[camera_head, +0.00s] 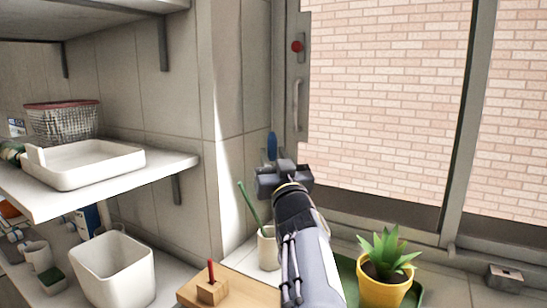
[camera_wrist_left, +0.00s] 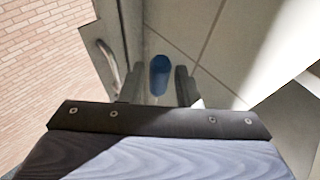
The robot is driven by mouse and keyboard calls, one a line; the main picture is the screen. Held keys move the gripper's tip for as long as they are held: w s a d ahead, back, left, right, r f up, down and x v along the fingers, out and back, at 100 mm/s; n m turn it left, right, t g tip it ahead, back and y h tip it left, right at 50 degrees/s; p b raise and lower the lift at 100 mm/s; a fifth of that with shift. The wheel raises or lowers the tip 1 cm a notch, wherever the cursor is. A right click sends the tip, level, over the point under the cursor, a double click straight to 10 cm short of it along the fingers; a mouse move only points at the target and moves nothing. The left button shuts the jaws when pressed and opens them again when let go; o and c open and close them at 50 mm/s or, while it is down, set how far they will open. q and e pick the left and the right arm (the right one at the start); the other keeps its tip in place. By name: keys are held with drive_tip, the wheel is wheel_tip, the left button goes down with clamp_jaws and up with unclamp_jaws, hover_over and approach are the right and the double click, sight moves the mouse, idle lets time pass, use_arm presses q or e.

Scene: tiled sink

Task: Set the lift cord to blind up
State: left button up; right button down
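A blue oval piece (camera_head: 272,145), which looks like the pull of the lift cord, hangs by the tiled wall corner left of the window. No cord above it can be made out, and no blind shows. My left gripper (camera_head: 283,172) is just below and in front of it in the head view. In the left wrist view the blue pull (camera_wrist_left: 159,75) lies in the gap between the two dark fingertips of the left gripper (camera_wrist_left: 155,88). The fingers are apart and I see no contact; its depth is hard to tell. My right gripper is out of view.
The window frame carries a red knob (camera_head: 297,46) and a pale handle (camera_head: 297,103) close by. Below stand a cup with a green stick (camera_head: 267,248), a wooden block with a red peg (camera_head: 212,290) and a potted plant (camera_head: 385,285). A shelf (camera_head: 150,178) is at left.

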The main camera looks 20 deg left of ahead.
use_arm(q)
drive_tip(key=b+v, duration=0.1)
drive_tip(key=v, duration=0.6)
drive_tip(key=shift+f, duration=0.15)
